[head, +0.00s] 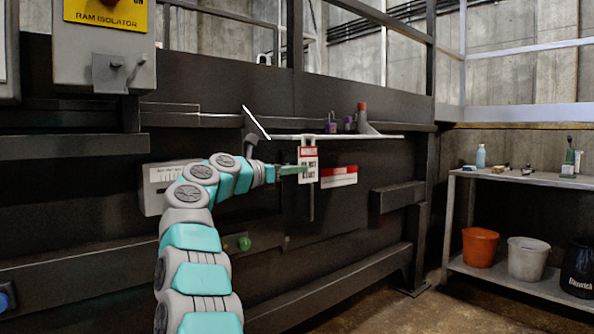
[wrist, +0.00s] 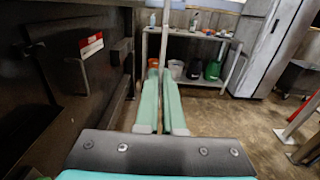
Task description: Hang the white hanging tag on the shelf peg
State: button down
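The white tag (head: 308,164) with a red header hangs upright just below the front of the wall shelf (head: 380,136) in the head view. My gripper (head: 303,169) reaches it from the left, with its green fingers at the tag's left edge. In the wrist view the fingers of my gripper (wrist: 161,75) are close together around a thin pale upright strip, which looks like the tag (wrist: 164,40) seen edge-on. The shelf peg cannot be clearly made out. The tag's top is close to the shelf's underside; I cannot tell whether they touch.
Purple padlocks (head: 331,122) and a red-topped grey cone (head: 363,118) stand on the shelf. A red-and-white sign (head: 339,176) is on the dark machine wall behind the tag. A workbench (head: 520,178) with buckets stands at the right. Open floor lies before it.

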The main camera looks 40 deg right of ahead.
jog(key=c, duration=1)
grip_release()
jog(key=shift+o, duration=0.2)
jog(key=a+b, duration=0.1)
jog(key=a, duration=0.7)
jog(key=shift+s+b, duration=0.35)
jog(key=shift+d, duration=0.1)
